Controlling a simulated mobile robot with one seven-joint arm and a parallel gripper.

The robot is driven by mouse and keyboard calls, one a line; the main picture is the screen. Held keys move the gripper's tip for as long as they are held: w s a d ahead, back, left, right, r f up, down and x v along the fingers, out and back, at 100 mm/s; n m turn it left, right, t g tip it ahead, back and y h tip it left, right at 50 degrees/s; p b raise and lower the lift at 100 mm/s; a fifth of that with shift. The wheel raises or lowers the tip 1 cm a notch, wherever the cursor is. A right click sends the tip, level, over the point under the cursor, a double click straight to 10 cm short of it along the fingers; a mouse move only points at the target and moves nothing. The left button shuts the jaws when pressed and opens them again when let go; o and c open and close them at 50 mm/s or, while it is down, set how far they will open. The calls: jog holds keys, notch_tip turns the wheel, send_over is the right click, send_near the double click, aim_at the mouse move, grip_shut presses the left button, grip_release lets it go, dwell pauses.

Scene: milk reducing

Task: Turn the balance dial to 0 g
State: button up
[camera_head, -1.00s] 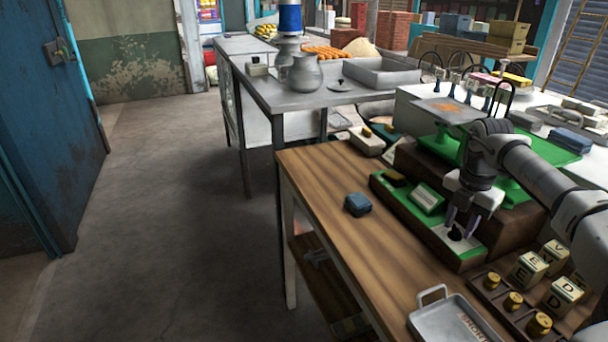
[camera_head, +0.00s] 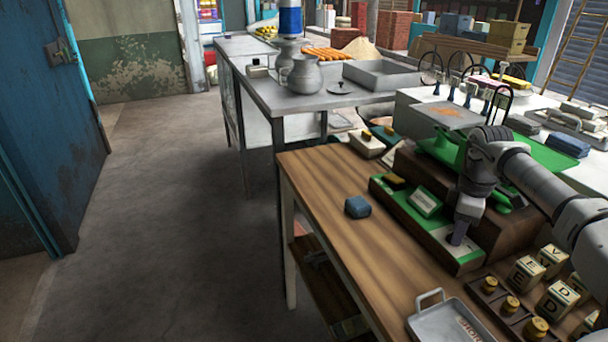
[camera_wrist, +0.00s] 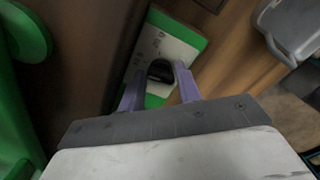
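The balance (camera_head: 403,205) is a green and brown unit on the wooden table. It has a tilted white-and-green display (camera_head: 425,202) and a white dial plate at its front end. The dial is a dark knob (camera_wrist: 160,71) on that plate; the head view hides it behind my gripper. My gripper (camera_head: 457,239) points down over the plate. In the wrist view its two purple fingers (camera_wrist: 160,80) stand apart, one on each side of the knob. I cannot tell whether they touch it. The display text and dial marks are too small to read.
A blue block (camera_head: 357,207) lies left of the balance. A metal tray (camera_head: 452,322) sits in front. Lettered cubes (camera_head: 526,272) and brass weights (camera_head: 490,284) stand at the right front. The wooden table (camera_head: 325,185) is clear at the left.

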jog(key=shift+r+m, duration=0.2)
jog(key=shift+m, duration=0.8)
notch_tip(320, 180, up, 14)
jog(key=b, duration=0.3)
jog(key=w+a+f+n+y, duration=0.2)
jog(key=w+a+n, duration=0.1)
jog(key=a, duration=0.8)
jog(key=w+a+f+n+y, duration=0.2)
jog(key=w+a+n, duration=0.1)
jog(key=a, duration=0.8)
jog(key=w+a+f+n+y, duration=0.2)
jog(key=a+n, duration=0.3)
jog(key=a, duration=0.7)
jog(key=shift+w+f+n+t+y, duration=0.3)
jog(key=shift+w+f, duration=0.25)
jog(key=shift+w, duration=0.35)
jog(key=shift+o, duration=1)
